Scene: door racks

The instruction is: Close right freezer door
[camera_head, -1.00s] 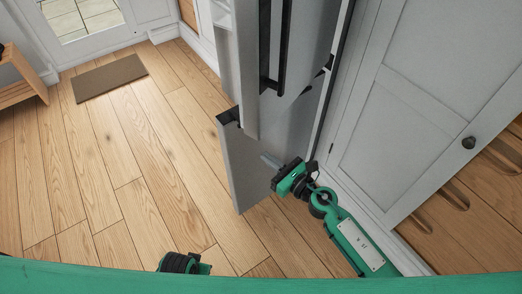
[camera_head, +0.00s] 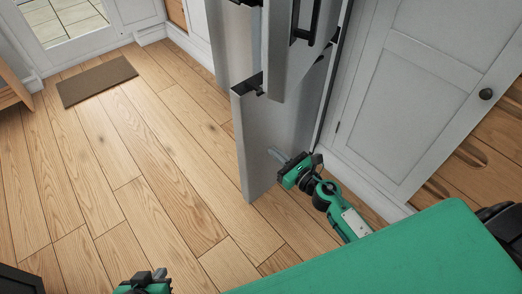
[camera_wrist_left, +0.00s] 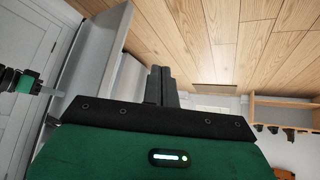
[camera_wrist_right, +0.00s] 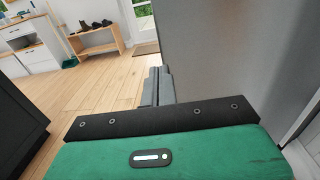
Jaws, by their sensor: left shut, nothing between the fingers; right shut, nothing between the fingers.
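The lower freezer door (camera_head: 283,128) is a tall grey panel standing open, swung out from the fridge. My right gripper (camera_head: 274,154) is shut and empty, its fingertips close to the door's right-hand face; I cannot tell if they touch. In the right wrist view a large grey panel (camera_wrist_right: 235,60) fills the right side, next to the shut fingers (camera_wrist_right: 157,85). My left gripper (camera_head: 158,275) is shut and empty, low at the bottom of the head view, apart from the door. Its shut fingers (camera_wrist_left: 161,86) also show in the left wrist view.
An upper fridge door (camera_head: 283,50) with a dark handle also stands open above. A white panelled door (camera_head: 410,90) is on the right. Wooden floor (camera_head: 120,160) is free on the left, with a brown mat (camera_head: 97,81). A dark box-like object (camera_head: 18,280) is at lower left.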

